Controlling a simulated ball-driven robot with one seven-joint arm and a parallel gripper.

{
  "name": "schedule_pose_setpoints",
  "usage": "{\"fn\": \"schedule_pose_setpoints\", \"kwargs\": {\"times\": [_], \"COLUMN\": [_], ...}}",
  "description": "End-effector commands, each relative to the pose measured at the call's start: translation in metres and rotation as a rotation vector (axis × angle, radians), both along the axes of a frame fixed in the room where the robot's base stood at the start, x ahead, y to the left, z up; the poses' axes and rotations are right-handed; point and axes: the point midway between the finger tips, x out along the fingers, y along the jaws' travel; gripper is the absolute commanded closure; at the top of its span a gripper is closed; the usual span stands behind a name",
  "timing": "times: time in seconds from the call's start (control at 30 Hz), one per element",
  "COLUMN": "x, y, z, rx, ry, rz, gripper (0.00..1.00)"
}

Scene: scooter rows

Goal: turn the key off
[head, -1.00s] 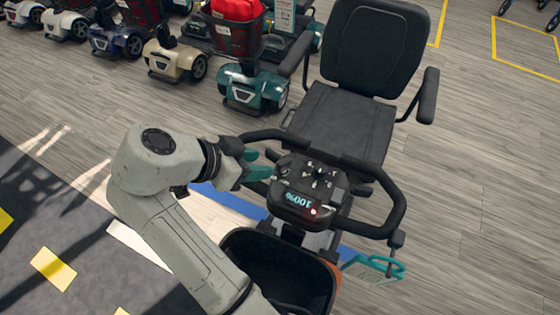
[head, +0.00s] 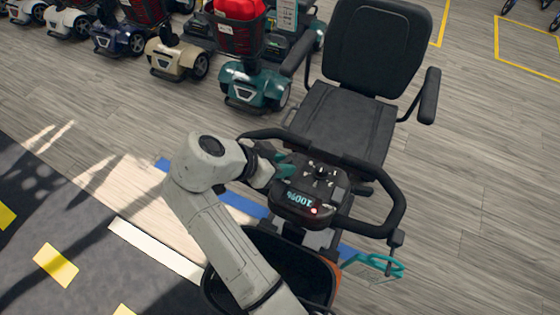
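The scooter's black control console (head: 308,205) sits between the looped handlebars (head: 392,215). Its display (head: 299,198) reads 100%, upside down from here, and a red light (head: 314,211) is lit beside it. Small knobs (head: 321,172) stand on the console's seat-side part. I cannot make out the key; my gripper covers the console's left edge. My gripper (head: 284,168), with teal fingertips, is at that left edge, just inside the left handlebar. The fingertips are partly hidden and small, so their gap and any contact are unclear.
The black seat (head: 345,125) is behind the console, and a black front basket (head: 275,262) is below it. A teal hooked part (head: 380,265) is at lower right. Several parked scooters (head: 253,88) line the upper left. Open floor (head: 480,180) lies to the right.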

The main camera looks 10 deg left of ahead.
Motion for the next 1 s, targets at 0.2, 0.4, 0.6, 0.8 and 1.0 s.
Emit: {"fn": "schedule_pose_setpoints", "kwargs": {"times": [0.2, 0.4, 0.6, 0.8, 1.0], "x": [0.0000, 0.0000, -0.0001, -0.0009, -0.0026], "y": [0.0002, 0.0003, 0.0001, -0.0011, -0.0036], "z": [0.0003, 0.0005, 0.0007, 0.0015, 0.0022], "rx": [0.000, 0.001, 0.002, 0.011, 0.029], "ry": [0.000, 0.000, -0.001, -0.005, -0.010], "rz": [0.000, 0.001, 0.008, 0.063, 0.190], "gripper": [0.91, 1.00, 1.00, 1.00, 1.00]}}
